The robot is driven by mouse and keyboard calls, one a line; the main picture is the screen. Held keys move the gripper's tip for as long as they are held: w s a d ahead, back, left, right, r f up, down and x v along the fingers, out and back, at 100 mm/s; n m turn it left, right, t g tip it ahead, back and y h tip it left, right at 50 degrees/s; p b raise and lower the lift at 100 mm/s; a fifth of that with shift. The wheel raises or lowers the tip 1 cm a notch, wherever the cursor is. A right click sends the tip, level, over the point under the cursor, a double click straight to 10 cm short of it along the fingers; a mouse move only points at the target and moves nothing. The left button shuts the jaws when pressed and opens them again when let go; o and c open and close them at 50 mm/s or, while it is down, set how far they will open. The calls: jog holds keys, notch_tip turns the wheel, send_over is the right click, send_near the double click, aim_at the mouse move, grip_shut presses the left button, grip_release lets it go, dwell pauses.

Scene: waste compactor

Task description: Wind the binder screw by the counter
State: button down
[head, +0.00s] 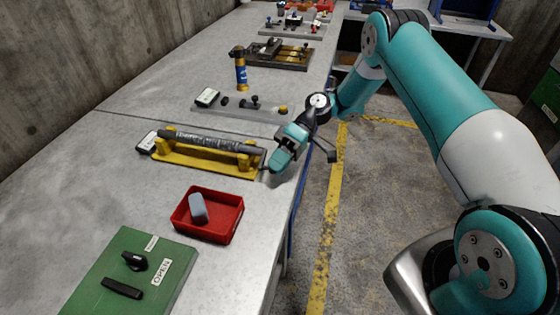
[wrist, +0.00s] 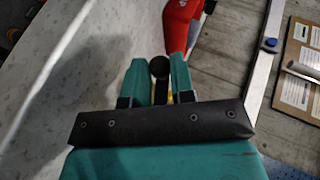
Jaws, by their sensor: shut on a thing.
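The binder screw (head: 205,140) is a dark grey ribbed rod lying level in a yellow cradle (head: 180,158) on the metal bench. A small counter (head: 147,142) with a pale face sits at the cradle's left end. My gripper (head: 273,164) is at the cradle's right end, by the bench's front edge. In the wrist view my gripper (wrist: 159,83) is shut on a dark round end (wrist: 159,67), which looks like the screw's handle. A bit of yellow shows behind it. The fingers hide most of what they hold, and the counter's digits are too small to read.
A red tray (head: 230,222) with a grey-blue block (head: 198,208) stands nearer, beside a green panel (head: 125,270) marked OPEN. Behind the cradle are a grey bar with knobs (head: 235,109), a blue-and-yellow canister (head: 240,70) and a metal fixture (head: 280,53). Concrete wall at left.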

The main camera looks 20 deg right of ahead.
jog(key=shift+a, duration=0.1)
dwell(0.3)
jog(key=c, duration=1)
grip_release()
jog(key=shift+a, duration=0.1)
jog(key=shift+r, duration=0.1)
jog(key=p+v, duration=0.3)
jog(key=v, duration=0.3)
jog(key=shift+d+r+p, duration=0.2)
jog(key=shift+r+p, duration=0.05)
jog(key=shift+p, duration=0.05)
jog(key=shift+d+r+p, duration=0.15)
jog(key=shift+d+p, duration=0.1)
jog(key=shift+p, duration=0.35)
jog(key=p, duration=0.2)
jog(key=shift+w+d+p, duration=0.2)
jog(key=shift+w+p, duration=0.05)
jog(key=shift+p, duration=0.05)
